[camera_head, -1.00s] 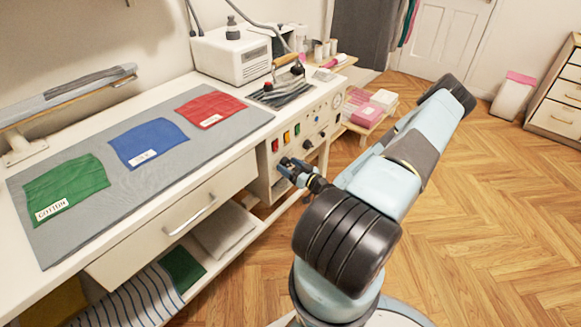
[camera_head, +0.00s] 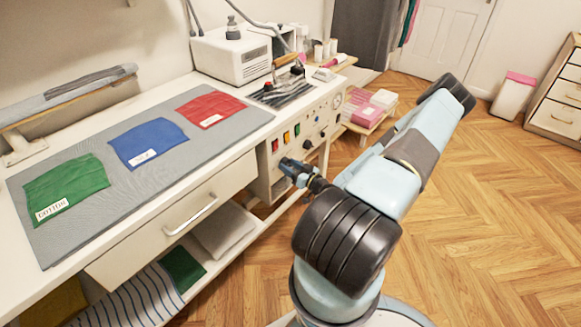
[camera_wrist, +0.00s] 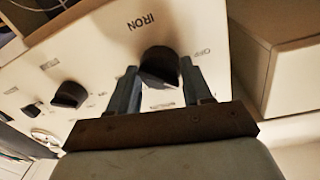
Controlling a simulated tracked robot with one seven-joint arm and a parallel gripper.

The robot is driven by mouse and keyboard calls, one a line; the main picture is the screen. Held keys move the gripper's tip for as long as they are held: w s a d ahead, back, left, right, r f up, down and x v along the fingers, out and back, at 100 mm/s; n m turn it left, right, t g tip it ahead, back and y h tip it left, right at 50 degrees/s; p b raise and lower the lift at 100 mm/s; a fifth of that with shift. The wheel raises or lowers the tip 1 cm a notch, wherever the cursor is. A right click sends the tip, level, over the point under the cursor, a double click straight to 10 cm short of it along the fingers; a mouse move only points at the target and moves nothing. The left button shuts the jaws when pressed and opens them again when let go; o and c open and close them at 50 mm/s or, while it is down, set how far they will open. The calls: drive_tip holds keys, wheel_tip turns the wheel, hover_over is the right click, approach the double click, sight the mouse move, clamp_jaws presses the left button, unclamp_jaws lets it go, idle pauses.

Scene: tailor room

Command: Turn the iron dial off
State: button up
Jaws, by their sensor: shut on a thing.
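In the wrist view the iron dial (camera_wrist: 158,66) is a round black knob on a cream control panel (camera_wrist: 100,50), below the printed word IRON. An OFF label is beside it on the right. My gripper (camera_head: 287,166) is at the panel's lower left in the head view. In the wrist view its two blue-grey fingers sit on either side of the dial, shut on it. The fingers and the dial's own shadow hide part of its face, and I cannot read its exact setting. The dial cannot be made out in the head view.
More black knobs (camera_wrist: 69,94) sit on the panel left of the dial. Above it are coloured switches (camera_head: 286,138), a hand iron (camera_head: 287,72) and a white boiler box (camera_head: 232,53). A drawer handle (camera_head: 190,215) sticks out left of my gripper. Open floor lies right.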

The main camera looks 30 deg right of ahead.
drive_tip(key=n, duration=0.4)
drive_tip(key=shift+f+n, duration=0.1)
drive_tip(key=shift+n, duration=0.2)
drive_tip(key=n, duration=0.4)
drive_tip(key=shift+n, duration=0.4)
drive_tip(key=o, duration=1)
drive_tip(key=shift+o, duration=0.2)
drive_tip(key=shift+s, duration=0.1)
drive_tip(key=v, duration=1.3)
drive_tip(key=shift+s+d+f, duration=0.2)
drive_tip(key=shift+s+f, duration=0.05)
drive_tip(key=shift+f, duration=0.15)
